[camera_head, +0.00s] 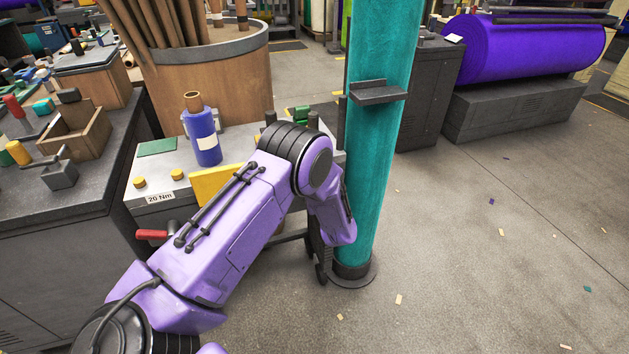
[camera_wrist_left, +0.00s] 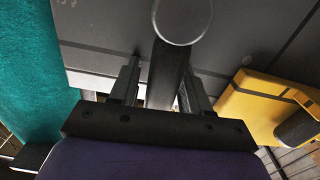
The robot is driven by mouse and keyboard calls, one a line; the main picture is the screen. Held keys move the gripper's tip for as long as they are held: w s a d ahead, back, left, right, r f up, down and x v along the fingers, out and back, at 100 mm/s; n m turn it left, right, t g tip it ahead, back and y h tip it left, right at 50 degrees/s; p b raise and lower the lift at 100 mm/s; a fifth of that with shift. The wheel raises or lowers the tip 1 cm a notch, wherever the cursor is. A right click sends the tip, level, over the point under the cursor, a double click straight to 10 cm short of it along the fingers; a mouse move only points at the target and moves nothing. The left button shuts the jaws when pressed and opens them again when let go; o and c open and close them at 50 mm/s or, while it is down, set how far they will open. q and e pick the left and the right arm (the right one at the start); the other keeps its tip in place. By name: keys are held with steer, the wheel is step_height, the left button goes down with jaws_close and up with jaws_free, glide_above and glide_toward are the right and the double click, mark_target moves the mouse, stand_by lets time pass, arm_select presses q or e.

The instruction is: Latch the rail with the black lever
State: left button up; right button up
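My left gripper (camera_head: 320,262) hangs low beside the foot of the tall teal roll (camera_head: 380,150), partly hidden by my purple arm. In the left wrist view its two fingers (camera_wrist_left: 159,72) are apart. A black lever (camera_wrist_left: 168,72) with a round end (camera_wrist_left: 183,18) shows between them, in front of a grey panel (camera_wrist_left: 110,25). A gap shows left of the lever; I cannot tell whether the right finger touches it. The lever is hidden in the head view. I cannot make out the rail clearly. My right gripper is not in view.
A red-handled lever (camera_head: 151,234) sticks out from the grey cabinet marked 20 Nm. A blue bottle-like cylinder (camera_head: 203,135) stands on it. A yellow block (camera_wrist_left: 265,105) is at the right in the wrist view. A dark ledge (camera_head: 378,92) crosses the teal roll. The right floor (camera_head: 500,260) is mostly clear.

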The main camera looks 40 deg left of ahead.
arm_select(q)
steer(key=v, duration=1)
steer(key=shift+d, duration=0.2)
steer(key=shift+s, duration=0.1)
